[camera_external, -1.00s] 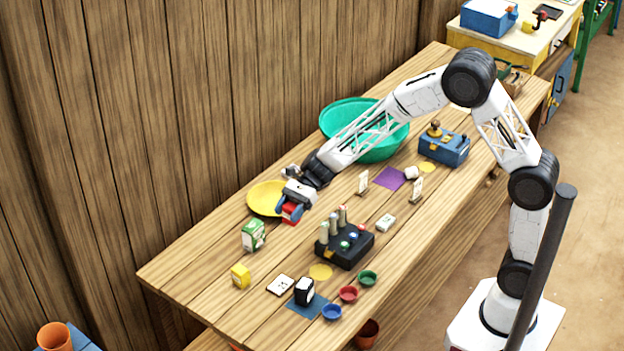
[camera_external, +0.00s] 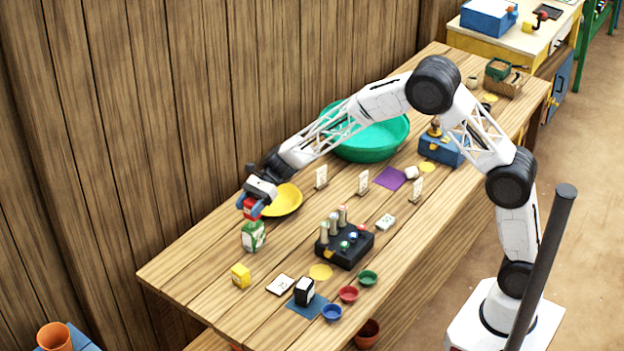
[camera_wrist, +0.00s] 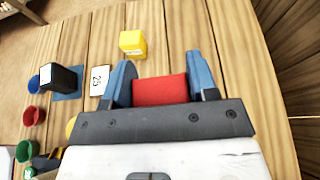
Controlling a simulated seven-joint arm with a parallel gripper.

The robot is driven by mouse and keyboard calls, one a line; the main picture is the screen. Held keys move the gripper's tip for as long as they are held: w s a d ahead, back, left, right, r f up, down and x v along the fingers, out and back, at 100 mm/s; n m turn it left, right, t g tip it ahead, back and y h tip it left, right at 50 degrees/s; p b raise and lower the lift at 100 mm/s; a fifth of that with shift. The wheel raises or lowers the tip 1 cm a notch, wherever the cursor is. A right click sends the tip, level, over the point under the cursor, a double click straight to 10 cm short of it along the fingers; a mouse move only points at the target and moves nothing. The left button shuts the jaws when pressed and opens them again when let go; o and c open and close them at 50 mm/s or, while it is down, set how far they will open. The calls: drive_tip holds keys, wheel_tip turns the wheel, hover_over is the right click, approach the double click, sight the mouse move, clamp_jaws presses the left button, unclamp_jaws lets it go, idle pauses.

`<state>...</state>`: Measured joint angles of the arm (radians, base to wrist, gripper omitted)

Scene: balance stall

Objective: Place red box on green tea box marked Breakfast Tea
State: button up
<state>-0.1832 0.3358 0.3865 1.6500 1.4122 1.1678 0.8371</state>
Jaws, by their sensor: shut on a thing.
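My gripper (camera_external: 250,208) is shut on a red box (camera_external: 250,206) and holds it above the table. In the wrist view the red box (camera_wrist: 160,90) sits between the two blue fingers (camera_wrist: 160,78). The green and white tea box (camera_external: 253,237) stands on the table just below my gripper in the external view, its top close under or partly covered by the fingers. Its lettering is too small to read. The tea box does not show in the wrist view; the held box and gripper may hide it.
A yellow plate (camera_external: 284,203) lies right of my gripper. A yellow box (camera_external: 240,276) stands nearer the table's left end, and also shows in the wrist view (camera_wrist: 131,43). A black device with upright pegs (camera_external: 346,246) stands to the right. The wooden wall is behind.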

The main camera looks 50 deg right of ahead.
sight(248, 215)
drive_tip(key=shift+w, duration=0.15)
drive_tip(key=shift+f, duration=1.8)
drive_tip(key=shift+f, duration=0.1)
drive_tip(key=o, duration=1)
drive_tip(key=v, duration=1.2)
